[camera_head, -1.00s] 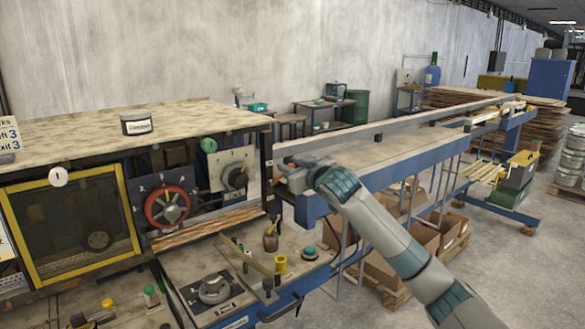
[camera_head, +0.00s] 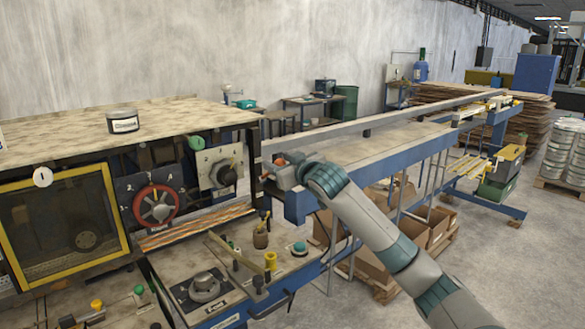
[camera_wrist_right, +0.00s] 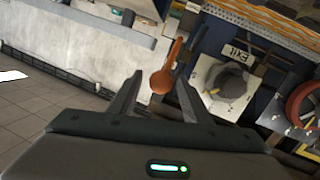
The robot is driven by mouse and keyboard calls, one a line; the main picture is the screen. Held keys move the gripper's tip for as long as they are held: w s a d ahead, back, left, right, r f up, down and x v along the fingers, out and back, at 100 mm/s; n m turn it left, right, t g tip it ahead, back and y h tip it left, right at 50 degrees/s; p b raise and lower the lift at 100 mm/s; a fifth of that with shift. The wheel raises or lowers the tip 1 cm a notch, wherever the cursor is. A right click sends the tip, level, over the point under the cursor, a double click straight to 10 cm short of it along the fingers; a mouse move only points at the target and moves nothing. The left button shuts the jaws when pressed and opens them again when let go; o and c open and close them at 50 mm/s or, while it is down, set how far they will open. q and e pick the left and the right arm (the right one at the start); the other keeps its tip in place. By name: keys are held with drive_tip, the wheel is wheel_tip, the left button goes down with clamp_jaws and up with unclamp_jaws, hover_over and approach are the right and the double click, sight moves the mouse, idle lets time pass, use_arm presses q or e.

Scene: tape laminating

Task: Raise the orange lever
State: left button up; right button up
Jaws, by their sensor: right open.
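The orange lever (camera_wrist_right: 164,75) shows in the right wrist view, a slim shaft with a round knob at its near end. My right gripper (camera_wrist_right: 160,88) is open, and the knob appears between its two fingertips. I cannot tell whether either finger touches it. In the head view my right gripper (camera_head: 275,170) is at the near end of the long blue-framed table, beside the machine's right edge. A small orange-red part of the lever (camera_head: 279,160) shows there, the rest hidden by the gripper. My left gripper is not in view.
A red handwheel (camera_head: 156,206) and a grey dial on a white plate (camera_head: 222,172) are left of the gripper. Below are a bench with a round knob (camera_head: 205,284) and several small levers. The long blue-framed table (camera_head: 390,155) runs away to the right.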

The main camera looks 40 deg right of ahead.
drive_tip(key=shift+s+b, duration=0.3)
drive_tip(key=shift+s, duration=0.25)
drive_tip(key=s+a+r+b, duration=0.2)
drive_tip(key=s+b, duration=0.4)
drive_tip(key=s, duration=0.9)
drive_tip(key=shift+s, duration=0.4)
drive_tip(key=shift+s, duration=0.1)
